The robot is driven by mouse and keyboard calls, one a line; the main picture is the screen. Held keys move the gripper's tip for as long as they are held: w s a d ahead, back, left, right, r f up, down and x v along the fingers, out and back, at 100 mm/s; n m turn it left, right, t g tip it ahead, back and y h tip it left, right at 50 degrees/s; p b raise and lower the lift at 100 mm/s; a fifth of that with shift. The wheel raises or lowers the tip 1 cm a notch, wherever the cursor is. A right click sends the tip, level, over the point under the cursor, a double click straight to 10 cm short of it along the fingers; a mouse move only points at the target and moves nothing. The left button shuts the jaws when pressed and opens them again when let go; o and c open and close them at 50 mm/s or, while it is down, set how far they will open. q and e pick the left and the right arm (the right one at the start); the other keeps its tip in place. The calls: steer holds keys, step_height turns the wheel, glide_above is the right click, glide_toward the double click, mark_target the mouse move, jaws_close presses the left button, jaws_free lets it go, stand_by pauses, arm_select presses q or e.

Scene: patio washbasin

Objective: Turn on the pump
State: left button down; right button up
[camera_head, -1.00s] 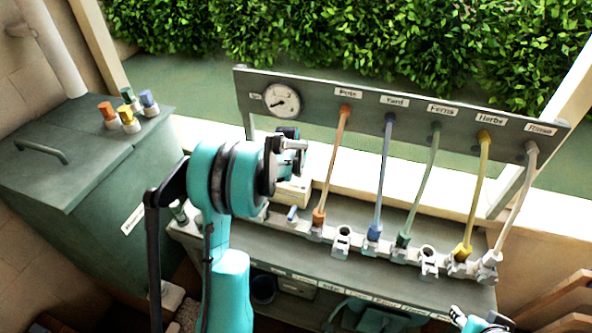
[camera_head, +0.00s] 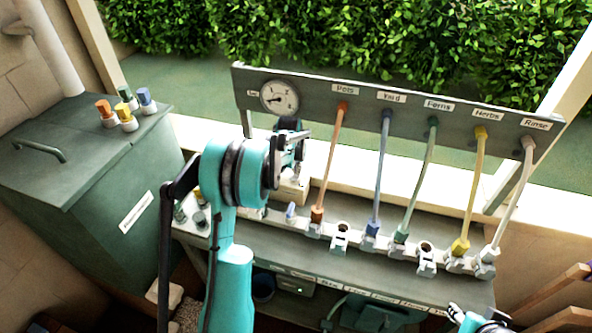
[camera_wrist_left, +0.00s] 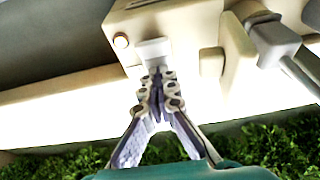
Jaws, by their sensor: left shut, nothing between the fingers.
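The pump looks to be a cream box (camera_head: 291,190) at the back of the bench, largely hidden behind my left arm in the head view. In the left wrist view the box (camera_wrist_left: 185,25) carries a pale switch-like part (camera_wrist_left: 153,50) and a small glowing orange light (camera_wrist_left: 121,41). My left gripper (camera_wrist_left: 158,75) is shut and empty, its fingertips at the pale part; whether they touch is unclear. It also shows in the head view (camera_head: 296,150) in front of the box. Part of my right gripper (camera_head: 462,314) shows at the bottom right edge; its jaws are unclear.
A panel (camera_head: 420,118) with a round gauge (camera_head: 279,97) and several coloured hoses stands behind the bench. The hoses plug into a white manifold (camera_head: 340,236). A green cabinet (camera_head: 90,170) with coloured connectors stands left. A small green light (camera_head: 299,290) shows under the bench.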

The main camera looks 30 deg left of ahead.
arm_select(q)
steer(key=shift+d+f, duration=0.1)
steer(key=shift+f, duration=0.05)
steer(key=shift+s+d+f, duration=0.15)
steer(key=shift+s, duration=0.4)
steer(key=w+a+v, duration=0.1)
steer(key=v, duration=1.1)
steer(key=s+d+r+t, duration=0.1)
steer(key=s+d+r, duration=0.3)
steer(key=s+d, duration=0.3)
steer(key=s+d+f+m+t+b, duration=0.1)
steer(key=s+d+f, duration=0.1)
steer(key=s+d, duration=0.5)
steer(key=s+d+f+m+t+b, duration=0.1)
steer(key=s+d+f, duration=0.1)
steer(key=s+d, duration=0.6)
steer(key=s, duration=0.4)
steer(key=shift+s+m+t+h, duration=0.2)
steer(key=shift+m+t+h, duration=0.2)
steer(key=shift+f, duration=0.1)
